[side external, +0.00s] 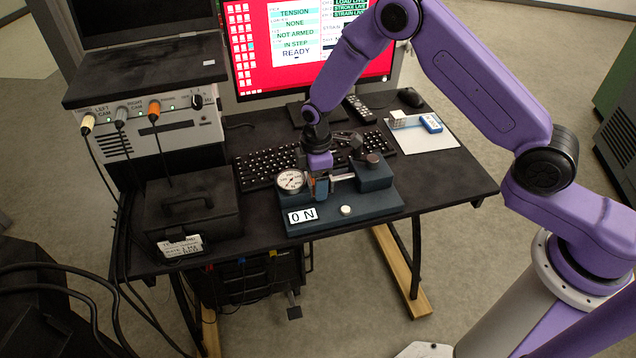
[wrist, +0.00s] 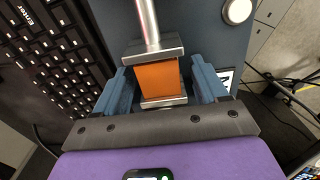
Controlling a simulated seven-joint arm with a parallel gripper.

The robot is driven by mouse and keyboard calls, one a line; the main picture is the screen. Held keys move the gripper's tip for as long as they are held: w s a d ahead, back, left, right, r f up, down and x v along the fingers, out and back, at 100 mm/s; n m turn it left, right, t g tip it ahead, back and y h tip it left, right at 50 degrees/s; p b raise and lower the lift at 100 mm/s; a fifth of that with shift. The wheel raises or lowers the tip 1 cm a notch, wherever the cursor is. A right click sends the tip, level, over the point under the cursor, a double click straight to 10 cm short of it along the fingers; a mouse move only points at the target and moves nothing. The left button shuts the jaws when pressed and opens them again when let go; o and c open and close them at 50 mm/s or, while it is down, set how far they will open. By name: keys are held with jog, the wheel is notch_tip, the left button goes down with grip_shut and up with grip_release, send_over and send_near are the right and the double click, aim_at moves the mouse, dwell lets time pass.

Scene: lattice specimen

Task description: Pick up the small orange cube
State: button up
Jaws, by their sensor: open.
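The small orange cube (wrist: 158,79) sits between two grey metal plates, with a silver rod (wrist: 148,25) joining the far plate in the wrist view. My gripper (wrist: 163,75) is open, with one blue finger on each side of the cube. Dark gaps show between the fingers and the cube, so they look apart from it. In the side view my gripper (side external: 320,187) is low over the dark blue test fixture (side external: 352,212), just right of the round dial gauge (side external: 290,181). The cube is mostly hidden there by my fingers.
A white button (side external: 346,211) and an "ON" label (side external: 302,215) are on the fixture's front. A keyboard (side external: 262,165) lies behind it. A black case (side external: 190,205) stands left.

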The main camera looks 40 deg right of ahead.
jog(key=c, duration=1.1)
jog(key=shift+r, duration=0.15)
